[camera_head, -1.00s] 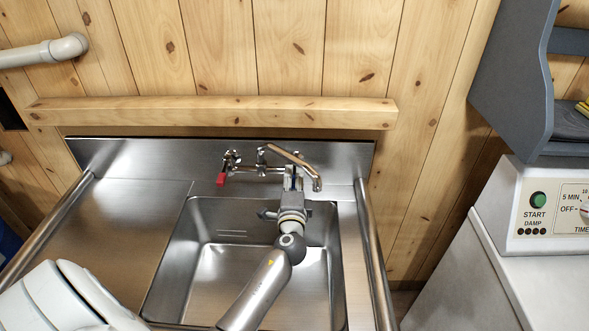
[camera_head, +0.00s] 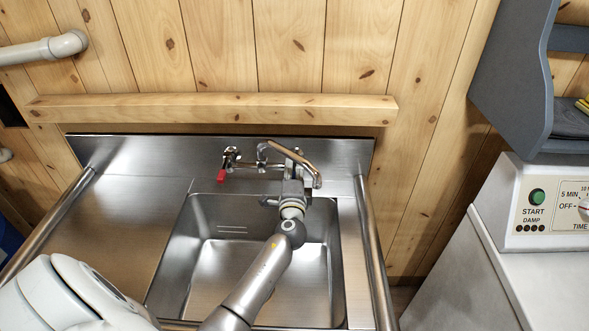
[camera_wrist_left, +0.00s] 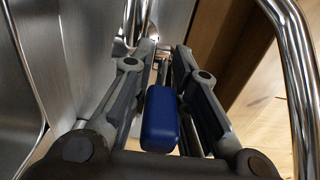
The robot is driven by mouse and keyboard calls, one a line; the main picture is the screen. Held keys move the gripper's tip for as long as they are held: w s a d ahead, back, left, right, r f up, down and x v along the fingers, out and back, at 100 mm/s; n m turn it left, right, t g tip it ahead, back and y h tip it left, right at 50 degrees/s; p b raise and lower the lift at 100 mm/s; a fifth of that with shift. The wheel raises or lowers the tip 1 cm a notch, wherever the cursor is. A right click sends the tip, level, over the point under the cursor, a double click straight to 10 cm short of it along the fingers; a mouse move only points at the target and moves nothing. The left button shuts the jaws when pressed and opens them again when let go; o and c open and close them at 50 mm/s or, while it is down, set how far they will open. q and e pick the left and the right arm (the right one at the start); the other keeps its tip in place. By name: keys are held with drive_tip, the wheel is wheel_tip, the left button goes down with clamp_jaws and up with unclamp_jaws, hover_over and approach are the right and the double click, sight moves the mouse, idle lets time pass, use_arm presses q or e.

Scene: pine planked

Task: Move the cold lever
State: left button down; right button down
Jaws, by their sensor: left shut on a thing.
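The cold lever, a blue handle (camera_wrist_left: 160,120), lies between the two fingers of my left gripper in the left wrist view. In the head view my left gripper (camera_head: 294,172) is at the right side of the tap, shut on this lever, and hides it. The red lever (camera_head: 221,175) hangs at the left end of the tap, apart from the gripper. The curved spout (camera_head: 292,157) passes close beside the gripper. My right gripper is not in view.
The steel sink basin (camera_head: 200,245) lies below my left arm. A steel backsplash (camera_head: 130,155) stands behind the tap, under a wooden rail (camera_head: 210,109). Steel tubes run along both sides. A white machine (camera_head: 480,270) stands at the right.

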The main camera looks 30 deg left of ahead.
use_arm(q)
drive_tip(key=shift+r, duration=0.2)
drive_tip(key=n+g+y+b, duration=0.1)
drive_tip(key=b, duration=0.1)
drive_tip(key=n+g+y+b, duration=0.1)
drive_tip(key=b, duration=0.1)
drive_tip(key=w+d+n+g+y+b, duration=0.1)
drive_tip(key=b, duration=0.1)
drive_tip(key=shift+r+y, duration=0.2)
drive_tip(key=shift+y, duration=0.2)
drive_tip(key=c, duration=1.4)
unclamp_jaws()
drive_tip(key=shift+r, duration=0.1)
